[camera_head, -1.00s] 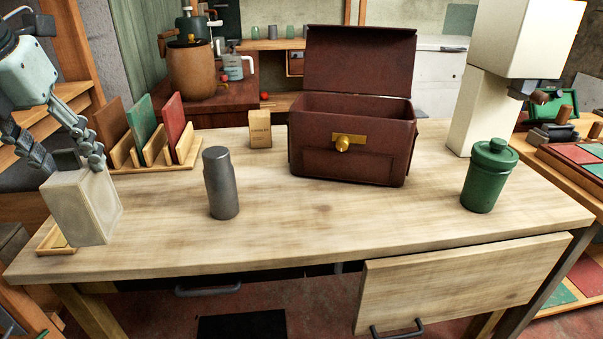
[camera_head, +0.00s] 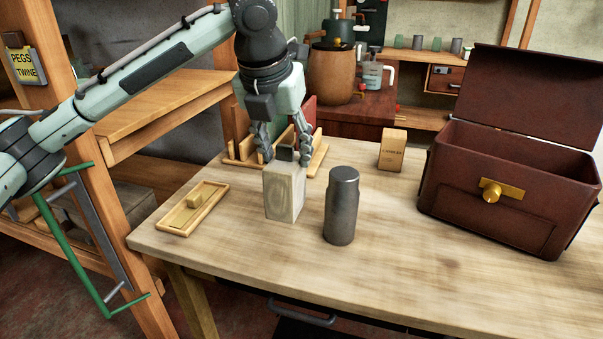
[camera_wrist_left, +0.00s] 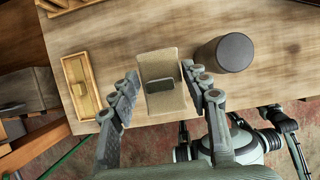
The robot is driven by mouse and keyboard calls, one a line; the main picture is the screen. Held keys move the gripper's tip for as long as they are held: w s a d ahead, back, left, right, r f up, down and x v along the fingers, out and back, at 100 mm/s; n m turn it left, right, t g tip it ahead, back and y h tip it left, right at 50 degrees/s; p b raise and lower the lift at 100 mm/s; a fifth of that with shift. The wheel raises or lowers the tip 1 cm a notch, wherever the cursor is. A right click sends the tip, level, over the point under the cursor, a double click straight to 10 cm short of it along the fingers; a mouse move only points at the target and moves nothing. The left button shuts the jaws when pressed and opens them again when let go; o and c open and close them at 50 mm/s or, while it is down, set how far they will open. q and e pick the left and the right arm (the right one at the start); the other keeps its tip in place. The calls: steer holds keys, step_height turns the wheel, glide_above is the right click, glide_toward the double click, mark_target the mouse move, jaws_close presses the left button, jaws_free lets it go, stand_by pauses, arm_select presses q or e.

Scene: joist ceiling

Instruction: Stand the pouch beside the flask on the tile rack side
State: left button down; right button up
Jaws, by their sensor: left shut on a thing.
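The pale, boxy pouch (camera_head: 284,195) is upright in my left gripper (camera_head: 284,152), which is shut on it from above. In the left wrist view the pouch (camera_wrist_left: 160,68) sits between the two fingers, with a dark piece at its top. Its base is at or just above the tabletop; I cannot tell if it touches. The grey metal flask (camera_head: 341,210) stands just right of the pouch, with a narrow gap. It also shows in the left wrist view (camera_wrist_left: 235,52). The wooden tile rack (camera_head: 318,161) is behind the pouch, partly hidden by my gripper. My right gripper is not in view.
A small wooden tray (camera_head: 172,222) with a yellowish block lies left of the pouch. A small tan packet (camera_head: 392,150) stands behind the flask. A large open brown leather case (camera_head: 470,205) is at the right. The table's front is clear.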

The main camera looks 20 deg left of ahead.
mark_target(299, 174)
arm_select(q)
steer(key=shift+w+d+f, duration=0.8)
steer(key=shift+w+d, duration=0.05)
steer(key=shift+d, duration=0.15)
step_height(299, 174, down, 3)
steer(key=shift+f, duration=0.45)
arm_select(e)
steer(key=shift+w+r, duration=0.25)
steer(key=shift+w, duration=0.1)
arm_select(q)
steer(key=c, duration=1)
jaws_free()
steer(key=shift+c, duration=0.2)
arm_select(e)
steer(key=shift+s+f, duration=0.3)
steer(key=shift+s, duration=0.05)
